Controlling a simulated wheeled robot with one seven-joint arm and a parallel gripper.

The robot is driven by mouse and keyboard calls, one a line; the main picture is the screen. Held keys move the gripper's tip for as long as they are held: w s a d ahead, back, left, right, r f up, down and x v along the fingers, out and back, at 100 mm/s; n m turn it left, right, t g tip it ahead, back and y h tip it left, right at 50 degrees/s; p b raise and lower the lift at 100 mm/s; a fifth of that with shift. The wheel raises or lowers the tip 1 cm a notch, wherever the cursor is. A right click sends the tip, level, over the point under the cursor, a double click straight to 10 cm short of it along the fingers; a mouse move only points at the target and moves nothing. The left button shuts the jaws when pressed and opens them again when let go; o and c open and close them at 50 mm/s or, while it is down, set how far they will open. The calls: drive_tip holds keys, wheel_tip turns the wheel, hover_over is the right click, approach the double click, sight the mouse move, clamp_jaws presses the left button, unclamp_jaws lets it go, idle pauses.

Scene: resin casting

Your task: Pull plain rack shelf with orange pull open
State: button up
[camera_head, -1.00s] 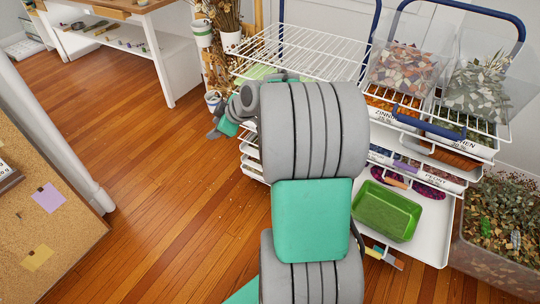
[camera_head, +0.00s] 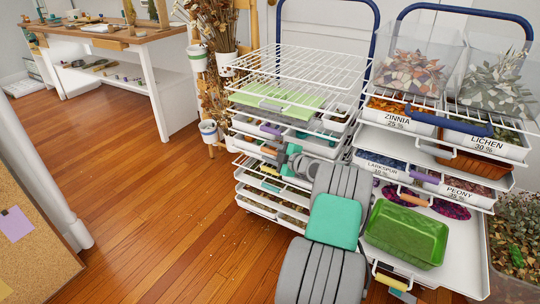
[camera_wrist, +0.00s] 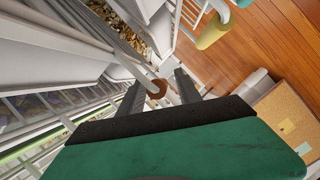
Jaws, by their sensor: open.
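The plain rack (camera_head: 291,62) is the white wire rack left of the labelled one, with several shallow shelves stacked in it. Its orange pull (camera_head: 268,150) is small in the head view, on the front beside my gripper (camera_head: 284,158). In the wrist view, an orange-brown pull (camera_wrist: 157,89) on a white bar sits between the two dark fingers of my gripper (camera_wrist: 160,92). The fingers are open, with a gap visible on both sides of the pull. My arm hides the lower right of the plain rack. Its shelf fronts look closed.
The labelled rack (camera_head: 384,122) stands close on the right; its lowest shelf is out, bearing a green tray (camera_head: 405,237). A yellow pull (camera_wrist: 215,31) shows in the wrist view. Dried flowers (camera_head: 213,25) stand behind left. The wooden floor (camera_head: 150,215) in front is clear.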

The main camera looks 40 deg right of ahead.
drive_tip(key=shift+w, duration=0.1)
drive_tip(key=shift+c, duration=0.3)
clamp_jaws()
idle(1.0)
